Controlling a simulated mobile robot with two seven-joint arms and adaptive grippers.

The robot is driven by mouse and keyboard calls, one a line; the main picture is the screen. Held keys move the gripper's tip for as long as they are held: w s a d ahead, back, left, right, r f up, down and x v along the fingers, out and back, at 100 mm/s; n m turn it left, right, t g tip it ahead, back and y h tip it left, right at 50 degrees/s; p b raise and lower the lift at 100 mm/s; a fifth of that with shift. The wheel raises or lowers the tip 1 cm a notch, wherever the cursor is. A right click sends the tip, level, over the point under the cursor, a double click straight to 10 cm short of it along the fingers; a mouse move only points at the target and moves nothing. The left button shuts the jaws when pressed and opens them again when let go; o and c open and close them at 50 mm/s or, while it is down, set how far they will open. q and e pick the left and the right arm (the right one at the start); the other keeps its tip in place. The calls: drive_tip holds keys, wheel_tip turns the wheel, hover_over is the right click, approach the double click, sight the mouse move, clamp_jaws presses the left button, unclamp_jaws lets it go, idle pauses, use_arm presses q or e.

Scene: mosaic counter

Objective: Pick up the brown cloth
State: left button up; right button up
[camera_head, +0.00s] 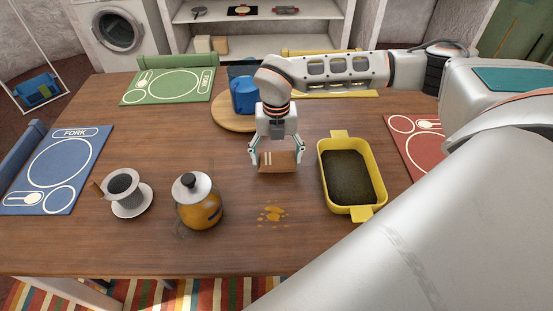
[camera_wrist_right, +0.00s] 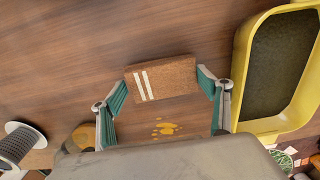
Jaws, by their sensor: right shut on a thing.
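The brown cloth (camera_head: 280,161), a folded block with white stripes at one end, is in the middle of the wooden table in the head view. My right gripper (camera_head: 277,163) points down over it, with one finger at each side, shut on it. In the right wrist view the cloth (camera_wrist_right: 170,77) spans the space between the teal finger pads of the gripper (camera_wrist_right: 163,84). I cannot tell whether the cloth touches the table or is slightly above it. My left gripper is out of view.
A yellow tray (camera_head: 323,170) stands close on the right. An orange spill (camera_head: 270,214) lies in front of the cloth. A blue jug (camera_head: 244,97) on a round board (camera_head: 226,115) is behind.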

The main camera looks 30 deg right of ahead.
sight(276, 158)
wheel_tip(276, 158, up, 18)
drive_tip(key=p, duration=0.1)
drive_tip(key=shift+r, duration=0.25)
drive_tip(key=o, duration=0.5)
drive_tip(key=c, duration=0.4)
